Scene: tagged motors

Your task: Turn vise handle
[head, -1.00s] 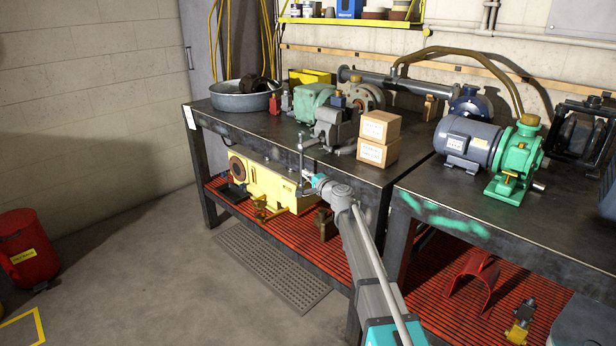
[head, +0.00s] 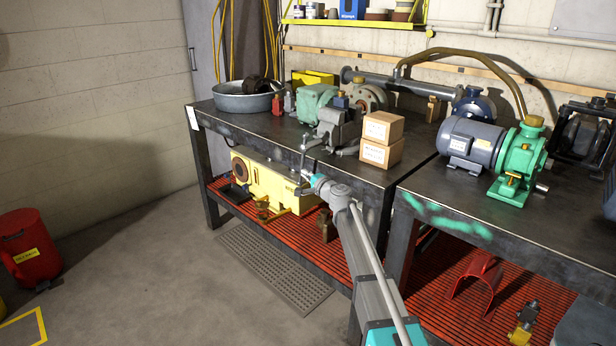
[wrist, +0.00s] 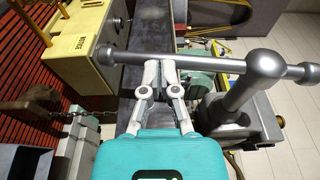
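The grey vise (head: 335,128) stands at the front edge of the left workbench. Its handle (head: 303,152) is a thin bar hanging near vertical in front of the bench edge. In the wrist view the handle bar (wrist: 215,62) runs across the picture, through the round head of the screw (wrist: 266,64). My gripper (head: 309,178) is at the lower part of the bar. In the wrist view its fingertips (wrist: 159,65) are together at the bar, which crosses over them. The bar does not run between the fingers. Whether they touch it is hard to tell.
Two stacked cardboard boxes (head: 382,138) stand right of the vise. A yellow machine block (head: 270,182) sits on the red lower shelf, close to my gripper. A green pump with a grey motor (head: 474,144) is on the right bench.

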